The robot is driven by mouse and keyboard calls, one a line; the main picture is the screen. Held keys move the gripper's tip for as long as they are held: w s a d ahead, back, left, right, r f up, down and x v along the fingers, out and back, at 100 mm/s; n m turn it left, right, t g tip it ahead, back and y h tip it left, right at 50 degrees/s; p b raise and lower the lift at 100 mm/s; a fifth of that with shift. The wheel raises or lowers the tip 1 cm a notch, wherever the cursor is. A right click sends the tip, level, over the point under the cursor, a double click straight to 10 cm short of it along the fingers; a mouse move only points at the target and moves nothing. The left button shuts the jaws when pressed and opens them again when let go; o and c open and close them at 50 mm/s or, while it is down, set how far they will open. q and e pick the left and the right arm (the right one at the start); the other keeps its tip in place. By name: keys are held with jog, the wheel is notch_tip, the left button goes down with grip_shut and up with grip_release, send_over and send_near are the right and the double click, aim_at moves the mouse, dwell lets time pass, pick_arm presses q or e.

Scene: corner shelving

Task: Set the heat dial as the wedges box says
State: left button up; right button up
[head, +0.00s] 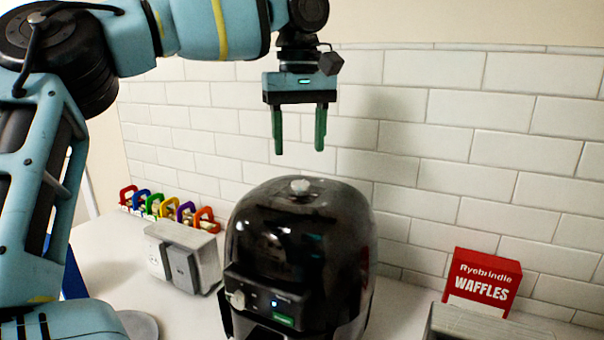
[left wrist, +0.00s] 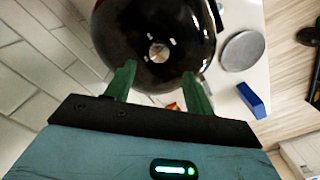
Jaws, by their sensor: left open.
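A glossy black rounded cooker (head: 300,230) stands on the counter at the middle of the head view. A pale knob (head: 300,187) sits on its top, and a pale dial (head: 236,300) is on its front panel, left of small lights. Their markings are too small to read. In the left wrist view the cooker (left wrist: 120,45) shows from above, with the round top knob (left wrist: 158,52). My left gripper (head: 298,151) is open and empty, pointing down above the cooker, apart from it. No box with readable "wedges" lettering shows. My right gripper is not in view.
A red box marked "WAFFLES" (head: 484,279) stands at right, behind a grey appliance (head: 470,325). A grey switch box (head: 183,258) and several coloured looped items (head: 165,207) are at left. The left wrist view shows a grey disc (left wrist: 243,50) and blue block (left wrist: 250,99). Tiled wall stands behind.

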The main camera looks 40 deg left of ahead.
aim_at(301, 183)
pick_arm(q)
jog(key=shift+w+f+p, duration=0.1)
jog(key=shift+f+p, duration=0.25)
jog(key=shift+f, duration=3.1)
jog(key=c, duration=1)
